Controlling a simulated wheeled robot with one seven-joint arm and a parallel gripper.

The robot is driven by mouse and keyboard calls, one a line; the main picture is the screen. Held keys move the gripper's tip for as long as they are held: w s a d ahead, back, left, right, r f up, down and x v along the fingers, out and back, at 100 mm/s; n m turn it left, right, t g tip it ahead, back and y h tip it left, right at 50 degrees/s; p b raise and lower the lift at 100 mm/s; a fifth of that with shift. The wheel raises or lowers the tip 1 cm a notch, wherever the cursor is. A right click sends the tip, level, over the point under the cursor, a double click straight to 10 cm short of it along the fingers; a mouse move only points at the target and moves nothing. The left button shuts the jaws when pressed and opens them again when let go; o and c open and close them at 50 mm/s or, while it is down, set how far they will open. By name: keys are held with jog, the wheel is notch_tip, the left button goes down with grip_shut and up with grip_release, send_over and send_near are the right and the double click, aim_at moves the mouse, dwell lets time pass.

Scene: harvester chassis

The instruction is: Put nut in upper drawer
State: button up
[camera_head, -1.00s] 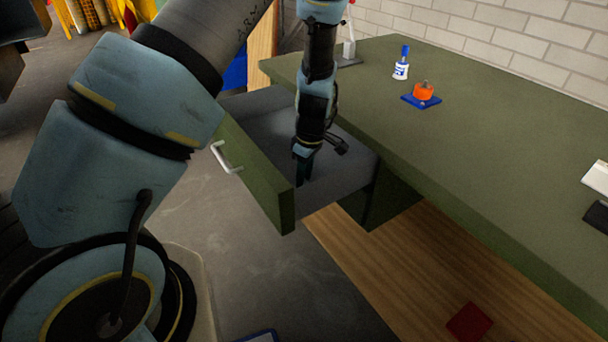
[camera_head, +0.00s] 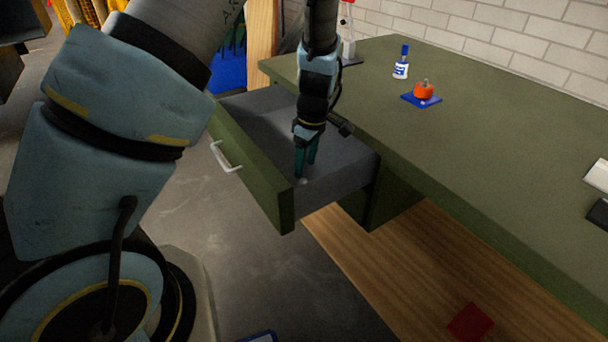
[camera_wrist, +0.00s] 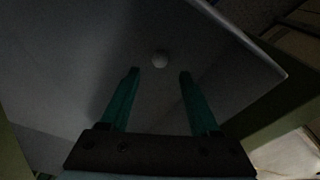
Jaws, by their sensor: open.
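The upper drawer (camera_head: 255,165) is pulled out from under the green workbench, with a green front and a white handle. My gripper (camera_head: 303,177) points down inside the drawer, near its front right corner. In the wrist view its two teal fingers (camera_wrist: 160,72) are apart, with nothing between them.
On the green benchtop (camera_head: 470,150) stand a blue-and-white bottle (camera_head: 402,62) and an orange part on a blue base (camera_head: 423,92). A wooden shelf (camera_head: 400,260) below holds a red block (camera_head: 470,322). The drawer walls surround my gripper.

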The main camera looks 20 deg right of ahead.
notch_tip(320, 180, up, 7)
jog(key=shift+m+h, duration=0.3)
jog(key=shift+m, duration=0.6)
jog(key=a, duration=0.3)
jog(key=w+a+r, duration=0.1)
jog(key=a, duration=0.2)
jog(key=a+r, duration=0.1)
jog(key=a, duration=0.2)
jog(key=shift+w+a+r+b, duration=0.2)
jog(key=shift+w+a+b, duration=0.05)
jog(key=shift+w+b, duration=0.15)
jog(key=s+a+r+m, duration=0.2)
jog(key=a+m, duration=0.1)
jog(key=a, duration=0.7)
jog(key=s+a+r+m, duration=0.2)
jog(key=s+a+m, duration=0.1)
jog(key=a, duration=0.8)
jog(key=shift+s+r+m, duration=0.15)
jog(key=shift+s+m, duration=0.15)
jog(key=shift+s, duration=0.05)
